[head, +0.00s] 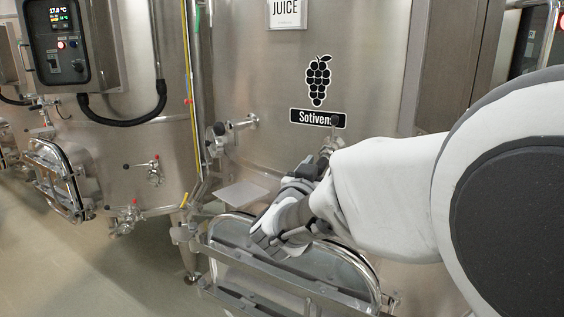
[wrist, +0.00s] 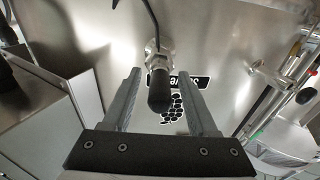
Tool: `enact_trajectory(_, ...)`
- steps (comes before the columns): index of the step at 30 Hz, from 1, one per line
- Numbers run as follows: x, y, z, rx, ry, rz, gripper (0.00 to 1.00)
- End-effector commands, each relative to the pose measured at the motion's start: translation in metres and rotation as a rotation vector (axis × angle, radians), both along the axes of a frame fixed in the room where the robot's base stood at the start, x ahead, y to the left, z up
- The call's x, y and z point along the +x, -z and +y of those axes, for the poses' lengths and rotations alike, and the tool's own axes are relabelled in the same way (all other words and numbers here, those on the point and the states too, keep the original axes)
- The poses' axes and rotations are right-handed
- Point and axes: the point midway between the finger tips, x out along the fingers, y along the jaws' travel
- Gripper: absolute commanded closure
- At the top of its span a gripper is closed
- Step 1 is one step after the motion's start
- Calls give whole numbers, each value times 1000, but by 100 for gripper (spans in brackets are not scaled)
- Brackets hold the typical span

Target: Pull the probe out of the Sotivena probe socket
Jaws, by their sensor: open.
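The probe (wrist: 159,92) shows in the wrist view as a black rounded handle, with a dark cable (wrist: 149,20) rising from it. It sits at the metal socket (wrist: 153,48) on the steel vat wall, beside the Sotivena label (wrist: 190,82). My gripper (wrist: 161,73) is open. Its two grey fingers stand on either side of the black handle, with a visible gap on each side. I cannot tell exactly how deep the handle lies between them. In the head view my gripper (head: 311,168) is just below the Sotivena label (head: 317,118), and my arm hides much of the probe.
A hatch (head: 285,262) with a metal frame lies below my gripper on the vat. A small metal shelf (head: 242,195) and a valve (head: 238,123) are to the left. A second vat with a control panel (head: 60,45) stands further left. Open floor shows at lower left.

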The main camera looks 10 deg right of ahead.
Motion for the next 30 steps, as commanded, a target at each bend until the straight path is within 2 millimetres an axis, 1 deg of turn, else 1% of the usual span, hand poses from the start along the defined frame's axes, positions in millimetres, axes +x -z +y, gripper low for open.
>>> enact_trajectory(4,0,0,0,0,0,0,41)
enact_trajectory(5,0,0,0,0,0,0,43)
enact_trajectory(9,0,0,0,0,0,0,68)
enact_trajectory(11,0,0,0,0,0,0,79)
enact_trajectory(12,0,0,0,0,0,0,86)
enact_trajectory(14,0,0,0,0,0,0,97)
enact_trajectory(15,0,0,0,0,0,0,100)
enact_trajectory(30,0,0,0,0,0,0,100)
